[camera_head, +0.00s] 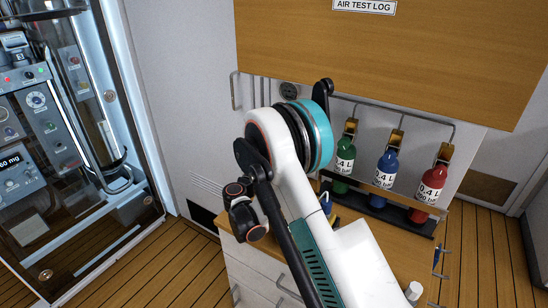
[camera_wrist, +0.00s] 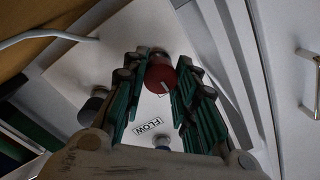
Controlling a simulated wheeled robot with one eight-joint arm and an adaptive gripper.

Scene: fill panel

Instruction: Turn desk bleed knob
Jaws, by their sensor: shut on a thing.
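A red round knob (camera_wrist: 160,76) with a pale pointer line shows on a white panel (camera_wrist: 88,66) in the wrist view. My gripper (camera_wrist: 165,66) has its green-padded fingers on either side of the red knob and is shut on it. I cannot read a label for this knob. A "FLOW" label (camera_wrist: 144,123) is on the panel between the fingers, with a blue knob (camera_wrist: 162,143) below it, partly hidden.
A dark grey knob (camera_wrist: 92,106) stands left of the fingers. In the head view, green (camera_head: 345,157), blue (camera_head: 387,168) and red (camera_head: 431,186) bottles stand in a rack on the wooden desk (camera_head: 400,248). A glass chamber (camera_head: 75,100) is at the left.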

